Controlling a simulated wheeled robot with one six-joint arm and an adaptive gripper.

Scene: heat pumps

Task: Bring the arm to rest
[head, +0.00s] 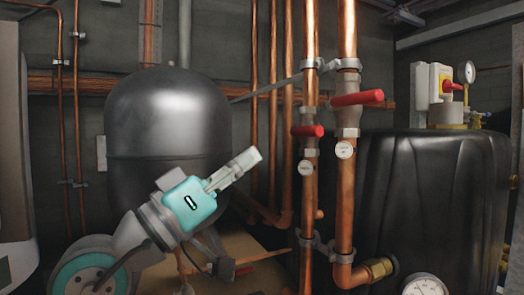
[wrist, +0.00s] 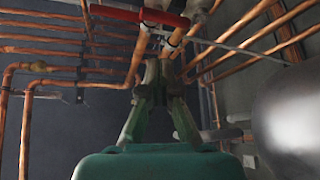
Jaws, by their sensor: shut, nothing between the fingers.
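My gripper (head: 240,169) shows in the middle of the head view, at the end of my teal and grey arm that comes in from the lower left. It is shut and empty, tilted up to the right. It is in front of the dark round tank (head: 168,125) in the picture and left of the copper pipes with red valve handles. In the wrist view my gripper (wrist: 160,68) points toward copper pipes, and its fingers meet just below a red handle (wrist: 136,14). I cannot tell the gap to that handle.
Two upright copper pipes (head: 346,210) carry red lever handles (head: 358,98) with round tags. A black tank (head: 430,200) stands at the right, with a gauge (head: 424,287) low in front. More copper pipes line the back wall. Open space shows between the gripper and the upright pipes.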

